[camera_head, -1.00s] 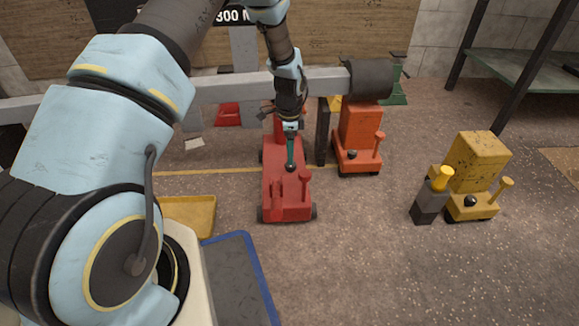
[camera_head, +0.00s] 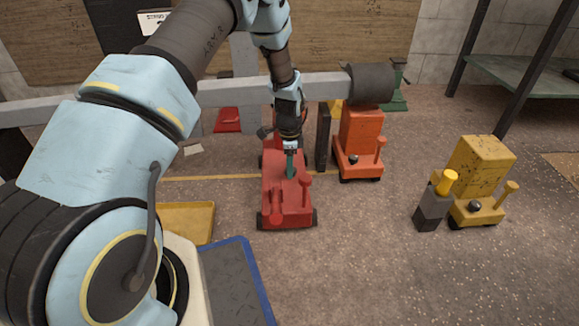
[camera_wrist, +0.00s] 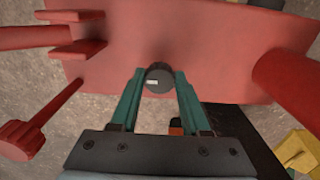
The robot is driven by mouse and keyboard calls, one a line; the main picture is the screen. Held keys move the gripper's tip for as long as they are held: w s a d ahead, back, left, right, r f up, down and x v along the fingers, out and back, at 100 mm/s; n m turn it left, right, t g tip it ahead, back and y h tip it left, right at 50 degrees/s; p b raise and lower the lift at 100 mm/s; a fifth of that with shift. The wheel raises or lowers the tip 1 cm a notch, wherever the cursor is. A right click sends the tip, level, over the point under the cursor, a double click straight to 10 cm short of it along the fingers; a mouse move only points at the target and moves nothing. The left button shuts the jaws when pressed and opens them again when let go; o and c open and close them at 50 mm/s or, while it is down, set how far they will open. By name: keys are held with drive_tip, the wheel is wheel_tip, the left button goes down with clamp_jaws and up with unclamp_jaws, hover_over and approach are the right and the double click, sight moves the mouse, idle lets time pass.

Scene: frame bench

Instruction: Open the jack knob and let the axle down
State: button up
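My gripper (camera_head: 291,176) points down over the red jack (camera_head: 272,190), which stands on the floor beneath the grey axle beam (camera_head: 322,86). In the wrist view the two green fingers (camera_wrist: 159,78) sit one on each side of a round dark knob (camera_wrist: 159,77) with a small white mark on its top. The fingertips are very close to the knob's sides; I cannot tell whether they press on it. In the head view the knob is hidden by the fingers. Red rods and a red handle (camera_wrist: 18,140) show to the left of the knob in the wrist view.
An orange jack (camera_head: 360,135) stands right of the red jack, below the dark drum (camera_head: 371,82). A yellow jack (camera_head: 480,165) and a grey stand with a yellow top (camera_head: 430,207) stand at right. A yellow tray (camera_head: 188,222) lies left.

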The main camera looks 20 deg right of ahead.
clamp_jaws()
